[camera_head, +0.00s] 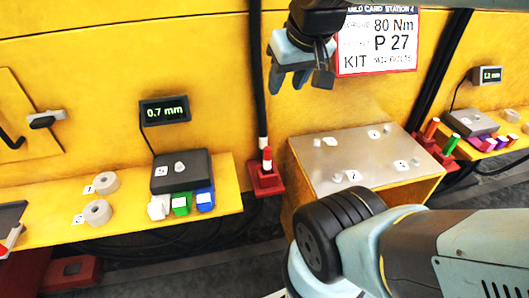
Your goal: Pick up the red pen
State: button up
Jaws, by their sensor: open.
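I cannot tell for sure which thing is the red pen. A slim red-orange cylinder (432,128) stands tilted at the right, beside a similar green cylinder (450,144), both near dark red blocks. A small red and white piece (13,237) lies at the far left edge, too small to make out. My gripper (300,82) is open and empty, its fingers pointing down in front of the yellow wall at the top middle. It is apart from all of these things.
A metal-topped box (370,140) with small pegs stands right of centre. A yellow shelf (130,228) at the left holds a dark scale (180,165), pale rings and white, green and blue blocks. A red base (266,183) sits between them. A sign (378,40) hangs behind my gripper.

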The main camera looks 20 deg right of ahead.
aim_at(267, 150)
jog(key=z, duration=1.1)
jog(key=k, duration=0.75)
jog(key=z, duration=0.25)
